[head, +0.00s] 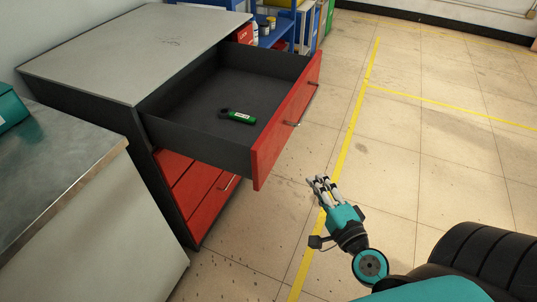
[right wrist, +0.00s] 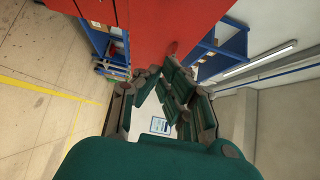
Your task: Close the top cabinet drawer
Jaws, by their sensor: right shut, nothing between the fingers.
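The top drawer (head: 279,134) of the grey cabinet (head: 133,50) is pulled far out. Its red front faces right, with a metal handle (head: 291,123) on it. A green item (head: 237,117) lies on the drawer floor. My right gripper (head: 319,183) is shut and empty, to the right of the drawer front's near end and apart from it in the head view. In the right wrist view my right gripper (right wrist: 158,75) is close to a red panel (right wrist: 150,22); contact cannot be told. My left gripper is not in view.
A metal-topped bench (head: 60,170) stands at the left, near the cabinet. Closed red drawers (head: 195,188) sit below the open one. A blue shelf (head: 285,25) stands behind. The tiled floor (head: 430,150) with yellow lines is clear at the right.

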